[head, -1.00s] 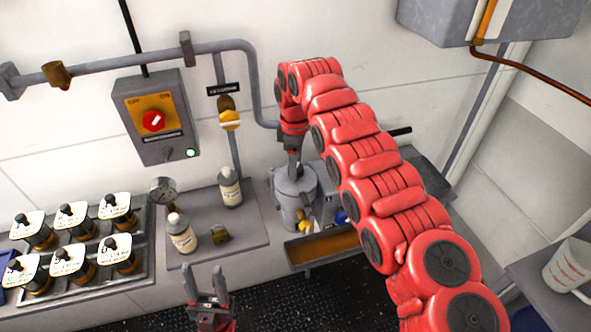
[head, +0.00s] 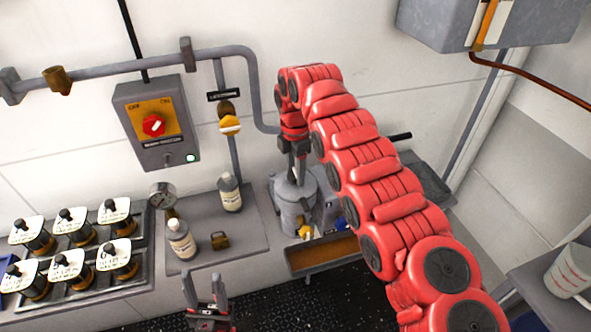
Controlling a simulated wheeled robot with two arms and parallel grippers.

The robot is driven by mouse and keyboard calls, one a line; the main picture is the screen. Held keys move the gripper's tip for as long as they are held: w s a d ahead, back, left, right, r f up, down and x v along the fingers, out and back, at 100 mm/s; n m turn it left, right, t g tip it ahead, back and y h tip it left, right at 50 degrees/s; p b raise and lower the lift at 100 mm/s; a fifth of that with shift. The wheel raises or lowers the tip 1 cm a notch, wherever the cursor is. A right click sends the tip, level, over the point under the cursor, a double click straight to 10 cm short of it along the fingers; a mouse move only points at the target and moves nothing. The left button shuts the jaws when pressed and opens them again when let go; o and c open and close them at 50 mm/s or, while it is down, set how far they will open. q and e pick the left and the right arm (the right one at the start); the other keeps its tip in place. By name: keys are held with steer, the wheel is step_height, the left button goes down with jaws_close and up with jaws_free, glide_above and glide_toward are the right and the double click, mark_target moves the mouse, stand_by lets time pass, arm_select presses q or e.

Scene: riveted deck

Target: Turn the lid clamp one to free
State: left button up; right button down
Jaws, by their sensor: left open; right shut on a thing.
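A grey lidded pot (head: 291,208) stands at the back wall, right of the bottles. My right arm reaches over from the right, and its gripper (head: 298,172) points down at the top of the pot's lid. The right gripper is shut on a small part at the lid, which looks like the lid clamp; the fingers hide most of it, so its exact angle cannot be told. My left gripper (head: 207,302) is open and empty, low in the view in front of the ledge, apart from everything.
An orange-brown tray (head: 322,252) sits in front of the pot. A switch box (head: 155,125) and pipes (head: 120,62) line the wall.

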mark_target(295, 172)
steer(key=shift+w+r, duration=0.1)
steer(key=shift+r, duration=0.05)
stand_by(0.3)
steer(key=shift+c, duration=1.3)
jaws_free()
steer(key=shift+r, duration=0.45)
step_height(295, 172, up, 5)
steer(key=shift+a+f+p, duration=0.1)
steer(key=shift+p, duration=0.35)
step_height(295, 172, up, 12)
steer(key=p, duration=1.1)
steer(key=shift+f, duration=0.2)
steer(key=shift+f, duration=0.1)
